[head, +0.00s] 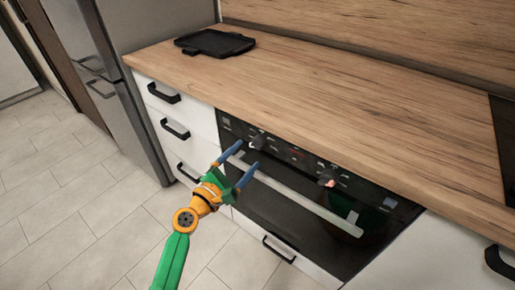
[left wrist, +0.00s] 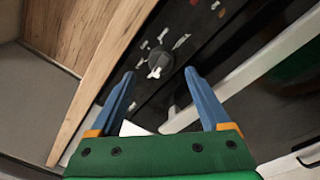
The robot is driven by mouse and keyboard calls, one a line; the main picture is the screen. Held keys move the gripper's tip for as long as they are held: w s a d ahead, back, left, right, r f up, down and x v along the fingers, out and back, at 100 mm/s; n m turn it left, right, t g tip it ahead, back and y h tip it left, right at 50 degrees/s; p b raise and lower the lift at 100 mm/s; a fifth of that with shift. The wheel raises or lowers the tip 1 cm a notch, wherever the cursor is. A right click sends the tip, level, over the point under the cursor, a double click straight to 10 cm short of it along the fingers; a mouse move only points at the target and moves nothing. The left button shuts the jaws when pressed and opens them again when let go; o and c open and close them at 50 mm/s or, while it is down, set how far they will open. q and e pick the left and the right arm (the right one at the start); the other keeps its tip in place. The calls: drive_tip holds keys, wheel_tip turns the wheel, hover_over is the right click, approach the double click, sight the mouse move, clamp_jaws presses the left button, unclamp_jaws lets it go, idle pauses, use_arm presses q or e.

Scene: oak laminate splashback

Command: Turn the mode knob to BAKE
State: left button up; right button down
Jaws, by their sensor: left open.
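The black oven control panel (head: 296,158) has a left knob (head: 258,142) and a right knob (head: 328,178). The markings around them are too small to read, so I cannot tell which is labelled as the mode knob. My left gripper (head: 247,155) is open, its blue fingers pointing at the panel near the left knob. In the left wrist view, one dark knob (left wrist: 159,62) with a pale pointer lies just beyond and between the spread fingertips of the gripper (left wrist: 160,72). The fingers appear apart from it. My right gripper is not in view.
The oven's pale bar handle (head: 300,197) runs below the panel, close under my left gripper. The wooden worktop (head: 330,100) overhangs above, with a black tray (head: 214,43) at its far left. White drawers (head: 180,125) and a fridge (head: 105,70) stand left; the tiled floor is clear.

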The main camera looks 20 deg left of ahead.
sight(258, 144)
use_arm(q)
drive_tip(key=x, duration=0.5)
drive_tip(key=shift+f, duration=0.1)
clamp_jaws()
drive_tip(key=shift+b, duration=0.3)
